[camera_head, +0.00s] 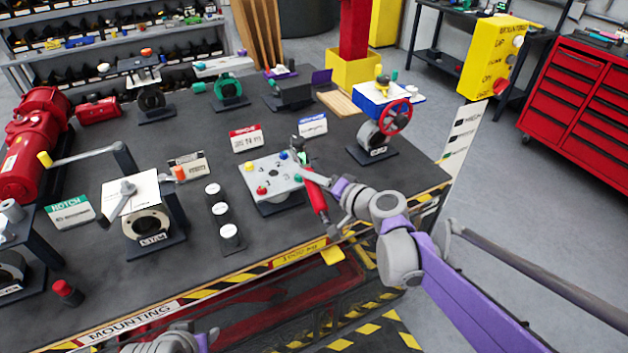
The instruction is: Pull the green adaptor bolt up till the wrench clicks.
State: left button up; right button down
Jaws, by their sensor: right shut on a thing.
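A pale metal plate (270,174) sits on a dark block on the bench, in the middle of the view. It carries small bolts: yellow (249,167), red (261,190), blue (283,156) and a green bolt (298,178) at its right side. A wrench with a red handle (317,200) lies at the plate's right edge, its dark head (297,145) toward the back. My right gripper (318,180) is shut on the wrench, and partly hides it. Whether the wrench head sits on the green bolt is too small to tell. My left gripper is out of view; only part of that arm shows at the bottom.
A valve with a red handwheel (395,118) stands behind and right of the plate. Small label cards (246,138) stand behind the plate. The striped bench edge (280,258) is in front.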

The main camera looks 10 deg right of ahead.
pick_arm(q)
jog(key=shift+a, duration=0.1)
pick_arm(e)
jog(key=shift+a, duration=0.1)
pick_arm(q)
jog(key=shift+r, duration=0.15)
pick_arm(e)
jog(key=shift+r, duration=0.1)
jog(key=shift+f, duration=0.95)
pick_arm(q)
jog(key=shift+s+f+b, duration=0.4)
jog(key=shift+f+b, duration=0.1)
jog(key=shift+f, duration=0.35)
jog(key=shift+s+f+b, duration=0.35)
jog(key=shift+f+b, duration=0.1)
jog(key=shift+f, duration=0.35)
pick_arm(e)
jog(key=shift+s+f, duration=0.1)
jog(key=shift+f, duration=1.55)
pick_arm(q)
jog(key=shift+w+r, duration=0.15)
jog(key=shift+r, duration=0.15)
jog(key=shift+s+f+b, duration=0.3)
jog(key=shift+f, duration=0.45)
pick_arm(e)
jog(key=shift+f, duration=1.05)
